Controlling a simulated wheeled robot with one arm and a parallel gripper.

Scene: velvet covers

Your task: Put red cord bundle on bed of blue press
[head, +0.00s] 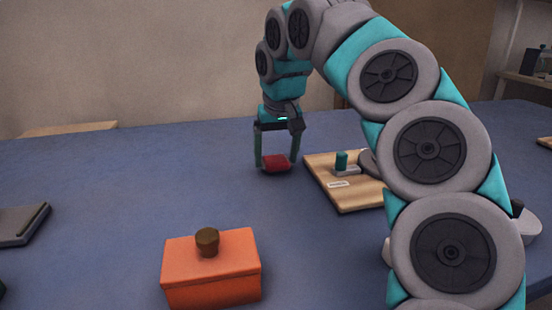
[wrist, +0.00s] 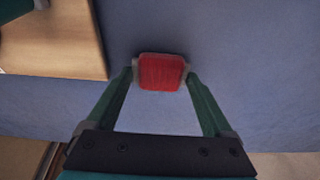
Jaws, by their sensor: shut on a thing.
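The red cord bundle (head: 276,162) is between the two fingers of my gripper (head: 276,164) in the head view. In the wrist view the red bundle (wrist: 161,72) sits between the fingertips of my gripper (wrist: 160,73), which is shut on it. The bundle is at or just above the blue table; I cannot tell if it touches. To its right is a wooden board (head: 340,196) with a green knob (head: 341,160) and a small label. My arm hides the board's right part. I see no clearly blue press; it may be hidden.
An orange box (head: 211,272) with a brown knob stands at the front. A grey flat object (head: 20,224) lies at the left edge. The blue table (head: 110,215) is clear between them and my gripper. The wooden board's edge (wrist: 85,72) shows in the wrist view.

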